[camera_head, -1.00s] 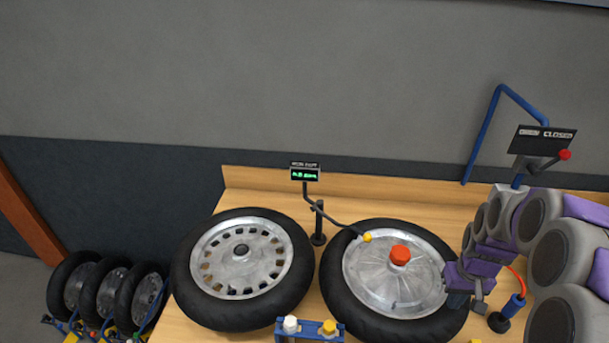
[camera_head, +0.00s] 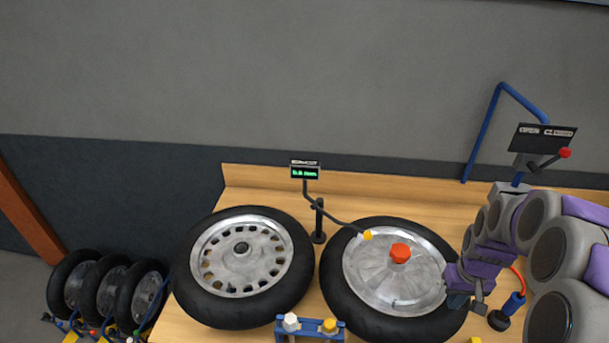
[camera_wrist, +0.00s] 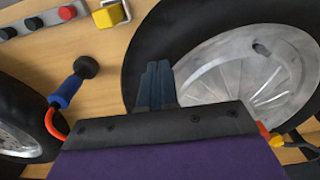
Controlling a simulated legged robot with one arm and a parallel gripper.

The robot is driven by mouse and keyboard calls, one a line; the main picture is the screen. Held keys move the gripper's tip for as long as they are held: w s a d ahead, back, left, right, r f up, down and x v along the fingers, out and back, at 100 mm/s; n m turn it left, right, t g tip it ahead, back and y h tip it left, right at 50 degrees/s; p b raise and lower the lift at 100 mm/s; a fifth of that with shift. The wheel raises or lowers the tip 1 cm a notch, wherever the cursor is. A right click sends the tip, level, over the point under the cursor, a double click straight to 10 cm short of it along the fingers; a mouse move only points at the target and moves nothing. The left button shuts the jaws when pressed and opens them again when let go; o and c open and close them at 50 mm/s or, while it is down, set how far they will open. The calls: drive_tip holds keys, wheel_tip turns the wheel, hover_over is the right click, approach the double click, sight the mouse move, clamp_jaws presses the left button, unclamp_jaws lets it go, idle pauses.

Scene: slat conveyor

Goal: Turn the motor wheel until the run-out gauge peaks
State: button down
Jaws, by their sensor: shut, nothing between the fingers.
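My gripper (camera_head: 478,307) is at the wheel's right side, over or against the tyre. In the wrist view its blue fingers (camera_wrist: 156,72) are together and empty; contact cannot be told.
A second wheel (camera_head: 240,262) with a slotted rim lies to the left. A blue stand with white and yellow knobs (camera_head: 310,326) sits in front. An OPEN/CLOSED sign (camera_head: 542,139) with a red-knobbed lever is at the right.

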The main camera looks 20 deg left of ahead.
sight(402, 324)
drive_tip(key=shift+f, duration=0.8)
drive_tip(key=shift+s+a, duration=1.1)
drive_tip(key=shift+s, duration=0.2)
drive_tip(key=shift+s+a, duration=1.05)
drive_tip(key=shift+s, duration=0.25)
drive_tip(key=shift+s+a, duration=0.5)
drive_tip(key=shift+a, duration=0.45)
drive_tip(key=shift+s+a, duration=0.55)
drive_tip(key=shift+a, duration=0.45)
drive_tip(key=shift+s+a, duration=0.5)
drive_tip(key=shift+a, duration=0.45)
